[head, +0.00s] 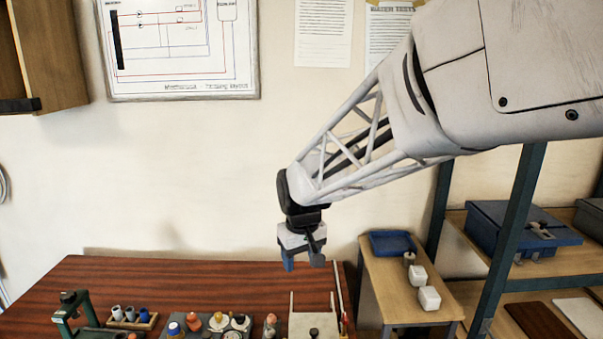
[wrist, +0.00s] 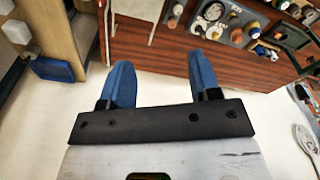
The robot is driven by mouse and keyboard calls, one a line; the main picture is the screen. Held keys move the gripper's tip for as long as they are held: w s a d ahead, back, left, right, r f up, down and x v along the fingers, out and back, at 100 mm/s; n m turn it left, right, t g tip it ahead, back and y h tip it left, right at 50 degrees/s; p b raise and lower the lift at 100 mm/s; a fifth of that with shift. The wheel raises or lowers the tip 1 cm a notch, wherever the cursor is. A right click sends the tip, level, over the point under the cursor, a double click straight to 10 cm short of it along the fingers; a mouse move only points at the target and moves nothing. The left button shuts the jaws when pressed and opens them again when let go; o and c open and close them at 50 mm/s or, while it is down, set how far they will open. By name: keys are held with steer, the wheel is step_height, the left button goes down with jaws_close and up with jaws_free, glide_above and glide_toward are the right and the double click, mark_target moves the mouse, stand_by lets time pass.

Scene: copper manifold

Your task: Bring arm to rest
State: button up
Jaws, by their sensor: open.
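My gripper (head: 302,262) hangs from my raised arm, above the back right part of the wooden table in the head view. In the wrist view my gripper (wrist: 162,82) shows two blue fingers set wide apart with nothing between them. It touches nothing that I can see. My arm reaches in from the upper right in the head view.
The dark red table (head: 110,280) holds a green press (head: 72,312), a wooden rack (head: 132,320) of small cups and several fittings. A side cabinet (head: 400,285) with a blue tray (head: 392,243) and white blocks stands right, beside shelving (head: 515,225). Space around my gripper is clear.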

steer(key=s+d+m, duration=0.2)
steer(key=s+d, duration=0.4)
steer(key=s, duration=0.3)
steer(key=s+d+r+m, duration=0.1)
steer(key=s+d, duration=0.5)
steer(key=s, duration=0.3)
steer(key=s+d+r+m+t, duration=0.1)
steer(key=s+d+m, duration=0.1)
steer(key=s+d, duration=0.4)
steer(key=s, duration=0.3)
steer(key=shift+d+m+h, duration=0.3)
